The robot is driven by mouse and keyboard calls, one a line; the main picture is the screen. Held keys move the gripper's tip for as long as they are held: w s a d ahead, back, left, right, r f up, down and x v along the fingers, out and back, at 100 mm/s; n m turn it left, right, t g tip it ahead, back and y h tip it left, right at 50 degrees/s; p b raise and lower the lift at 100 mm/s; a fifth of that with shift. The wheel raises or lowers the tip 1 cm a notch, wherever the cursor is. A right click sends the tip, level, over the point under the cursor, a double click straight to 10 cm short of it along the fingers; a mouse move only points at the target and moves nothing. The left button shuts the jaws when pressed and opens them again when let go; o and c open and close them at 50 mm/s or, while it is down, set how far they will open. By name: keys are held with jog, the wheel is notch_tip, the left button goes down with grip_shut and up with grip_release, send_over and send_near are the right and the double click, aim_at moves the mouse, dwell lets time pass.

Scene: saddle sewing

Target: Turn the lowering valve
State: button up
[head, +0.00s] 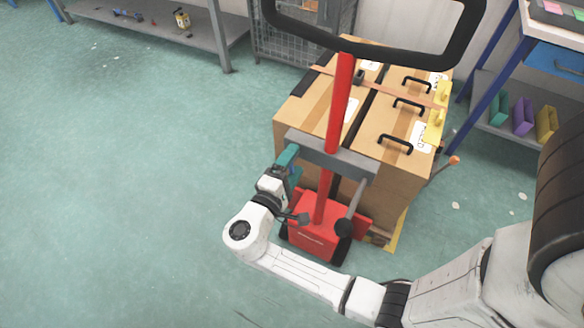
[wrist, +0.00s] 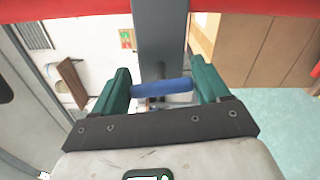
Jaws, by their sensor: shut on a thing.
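The lowering valve appears as a short blue handle (wrist: 165,88) in front of a grey upright bar in the wrist view. My gripper (wrist: 163,82) has green fingers at either end of the blue handle and is shut on it. In the head view my gripper (head: 288,160) is at the left end of the grey crossbar (head: 330,155) of a red lifting truck (head: 315,225). The handle is mostly hidden there by my gripper and wrist.
Cardboard boxes (head: 410,135) with black handles stand behind the truck's red mast (head: 340,105). A black loop handle (head: 375,55) rises above it. A lever with a black knob (head: 343,227) is right of my wrist. A shelf (head: 190,35) stands far left; the left floor is clear.

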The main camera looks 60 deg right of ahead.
jog(key=shift+f+m+b, duration=0.1)
jog(key=shift+m+b, duration=0.3)
jog(key=shift+m, duration=0.2)
jog(key=o, duration=1)
jog(key=shift+c, duration=0.2)
jog(key=a, duration=1)
jog(key=shift+s+a, duration=0.2)
jog(key=shift+a, duration=0.2)
